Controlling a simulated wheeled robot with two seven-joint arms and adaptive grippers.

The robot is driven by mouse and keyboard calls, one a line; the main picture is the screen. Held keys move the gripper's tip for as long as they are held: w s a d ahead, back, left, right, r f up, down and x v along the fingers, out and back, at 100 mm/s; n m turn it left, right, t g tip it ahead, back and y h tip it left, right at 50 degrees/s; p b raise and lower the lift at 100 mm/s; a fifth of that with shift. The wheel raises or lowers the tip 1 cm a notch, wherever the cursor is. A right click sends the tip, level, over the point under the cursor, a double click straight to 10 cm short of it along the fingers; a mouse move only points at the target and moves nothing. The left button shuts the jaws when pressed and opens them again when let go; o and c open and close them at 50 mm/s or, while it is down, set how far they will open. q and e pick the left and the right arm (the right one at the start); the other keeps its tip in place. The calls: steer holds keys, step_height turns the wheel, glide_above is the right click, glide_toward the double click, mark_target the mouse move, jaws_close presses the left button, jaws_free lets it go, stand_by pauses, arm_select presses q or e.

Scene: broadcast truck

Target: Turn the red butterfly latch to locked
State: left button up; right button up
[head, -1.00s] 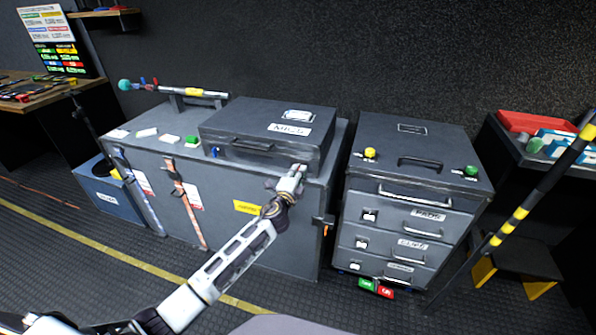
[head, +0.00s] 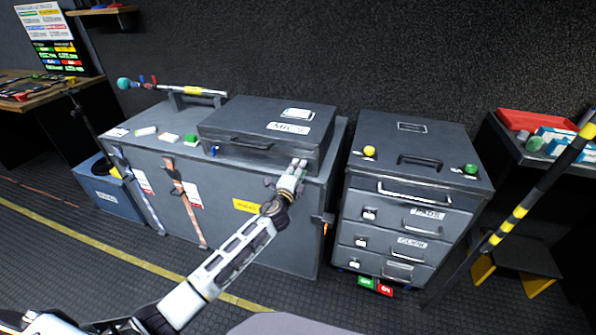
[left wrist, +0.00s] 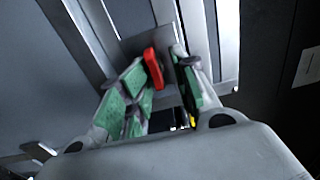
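The red butterfly latch (left wrist: 153,68) shows in the left wrist view as a small red tab against a grey metal plate. It stands between the green-padded fingers of my left gripper (left wrist: 162,62), close to the left-hand finger; whether they touch is unclear. A gap shows between the tab and the right-hand finger, so the gripper is open around it. In the head view my left gripper (head: 294,174) is at the upper front of the large grey case (head: 278,240), near its right end. There the gripper hides the latch. My right gripper is out of view.
A smaller grey case (head: 310,119) lies on top of the large one, just behind my gripper. A grey drawer unit (head: 455,167) stands to the right across a narrow gap. A striped pole (head: 520,212) leans farther right. Floor in front is clear.

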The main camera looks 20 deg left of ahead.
arm_select(q)
steer(key=s, duration=1.2)
steer(key=shift+a, duration=0.2)
stand_by(0.5)
stand_by(0.6)
